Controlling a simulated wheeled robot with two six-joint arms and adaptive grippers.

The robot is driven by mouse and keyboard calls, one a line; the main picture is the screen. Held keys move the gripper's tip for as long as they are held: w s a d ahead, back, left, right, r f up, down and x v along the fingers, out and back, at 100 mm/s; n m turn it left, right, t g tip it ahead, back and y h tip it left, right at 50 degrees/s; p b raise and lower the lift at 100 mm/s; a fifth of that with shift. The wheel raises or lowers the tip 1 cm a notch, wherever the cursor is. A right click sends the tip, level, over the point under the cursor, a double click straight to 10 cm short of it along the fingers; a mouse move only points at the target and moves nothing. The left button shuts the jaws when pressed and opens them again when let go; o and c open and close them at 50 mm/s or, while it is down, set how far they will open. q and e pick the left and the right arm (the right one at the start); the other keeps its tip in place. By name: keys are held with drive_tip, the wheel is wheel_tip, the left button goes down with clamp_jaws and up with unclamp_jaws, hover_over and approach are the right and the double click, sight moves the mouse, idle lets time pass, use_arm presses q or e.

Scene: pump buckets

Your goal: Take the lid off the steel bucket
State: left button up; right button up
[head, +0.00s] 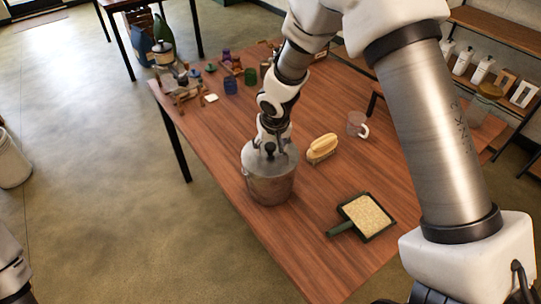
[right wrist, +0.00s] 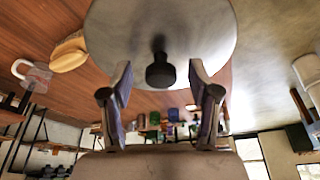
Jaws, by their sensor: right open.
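The steel bucket (head: 268,188) stands on the wooden table near its left edge. Its round grey lid (head: 284,160) sits on top, with a dark knob (head: 270,147) in the middle. In the right wrist view the lid (right wrist: 205,25) fills the top and the black knob (right wrist: 160,72) shows clearly. My right gripper (head: 270,150) is above the lid at the knob. In the right wrist view its two fingers (right wrist: 160,80) are apart, one on each side of the knob, with gaps between. My left gripper is not in view; only a bit of my left arm shows at the lower left.
A green-handled dustpan-like tray (head: 367,215) lies in front. Small jars (head: 231,85) stand at the far end. The table's left edge is close to the bucket.

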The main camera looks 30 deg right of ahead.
drive_tip(key=shift+w+f, duration=0.15)
drive_tip(key=shift+f, duration=0.3)
drive_tip(key=shift+w+f, duration=0.1)
drive_tip(key=shift+w, duration=0.05)
clamp_jaws()
drive_tip(key=shift+r, duration=0.2)
drive_tip(key=shift+r, duration=0.25)
drive_tip(key=v, duration=0.2)
drive_tip(key=shift+w+d+r, duration=0.1)
drive_tip(key=shift+r, duration=0.3)
drive_tip(key=s+d+r+b, duration=0.2)
drive_tip(key=s+b, duration=0.6)
drive_tip(key=s, duration=0.8)
drive_tip(key=shift+w+r+p, duration=0.2)
drive_tip(key=shift+r+p, duration=2.2)
drive_tip(key=shift+r, duration=0.15)
